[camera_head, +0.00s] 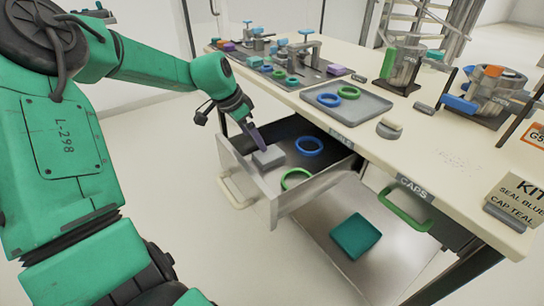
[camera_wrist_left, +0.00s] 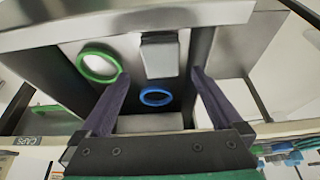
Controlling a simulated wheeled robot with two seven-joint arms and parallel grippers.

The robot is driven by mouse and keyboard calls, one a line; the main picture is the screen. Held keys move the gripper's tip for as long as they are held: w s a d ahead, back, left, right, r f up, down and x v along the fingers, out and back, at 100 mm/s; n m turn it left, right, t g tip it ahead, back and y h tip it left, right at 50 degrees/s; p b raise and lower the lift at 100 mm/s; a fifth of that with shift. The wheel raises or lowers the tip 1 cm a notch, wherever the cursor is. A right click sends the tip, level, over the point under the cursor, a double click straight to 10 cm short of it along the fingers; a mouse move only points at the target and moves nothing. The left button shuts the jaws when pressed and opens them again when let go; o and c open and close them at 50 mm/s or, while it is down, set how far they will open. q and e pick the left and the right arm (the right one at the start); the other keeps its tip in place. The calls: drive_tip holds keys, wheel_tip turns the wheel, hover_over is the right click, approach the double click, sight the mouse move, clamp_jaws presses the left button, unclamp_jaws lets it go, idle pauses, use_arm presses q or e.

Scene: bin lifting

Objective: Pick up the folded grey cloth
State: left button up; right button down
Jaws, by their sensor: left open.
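The folded grey cloth (camera_head: 268,157) is a small pale grey block in the open upper drawer (camera_head: 322,184), near the drawer's front wall. It also shows in the left wrist view (camera_wrist_left: 160,58), beyond and between the fingertips. My left gripper (camera_head: 257,141) points down into the drawer, its dark purple fingers just above or beside the cloth; I cannot tell if they touch it. In the left wrist view the left gripper (camera_wrist_left: 159,73) is open with its fingers wide apart. My right gripper is not in view.
A blue ring (camera_head: 309,138) and a green ring (camera_head: 283,181) lie in the same drawer. The table (camera_head: 440,140) above holds a tray (camera_head: 374,104) with rings and several fixtures. Floor at left is clear.

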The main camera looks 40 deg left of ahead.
sight(265, 155)
use_arm(q)
drive_tip(key=b+x, duration=0.1)
drive_tip(key=x, duration=0.8)
drive_tip(key=shift+a, duration=0.1)
drive_tip(key=shift+w+f, duration=0.15)
drive_tip(key=shift+c, duration=0.9)
drive_tip(key=c, duration=0.9)
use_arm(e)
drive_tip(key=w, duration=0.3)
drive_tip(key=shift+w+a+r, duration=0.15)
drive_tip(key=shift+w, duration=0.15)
